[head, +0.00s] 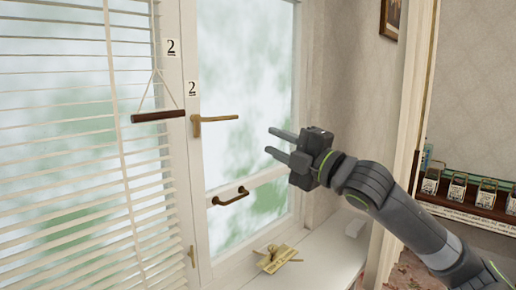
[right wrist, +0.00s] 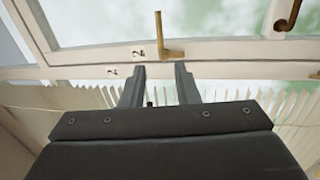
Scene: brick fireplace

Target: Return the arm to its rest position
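My right gripper (head: 272,143) is in front of the white window, to the right of its brass lever handle (head: 215,120). Its two fingers are apart with nothing between them in the head view. In the right wrist view the fingers (right wrist: 160,72) are also spread and empty, with the brass handle (right wrist: 170,50) beyond them. My right arm (head: 400,215) reaches in from the lower right. My left gripper is in neither view.
White blinds (head: 70,170) with a wooden pull bar (head: 158,116) hang at the left. A bronze pull (head: 231,196) is on the lower sash. A brass piece (head: 277,259) lies on the sill (head: 325,262). Jars (head: 457,190) stand on a shelf at right.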

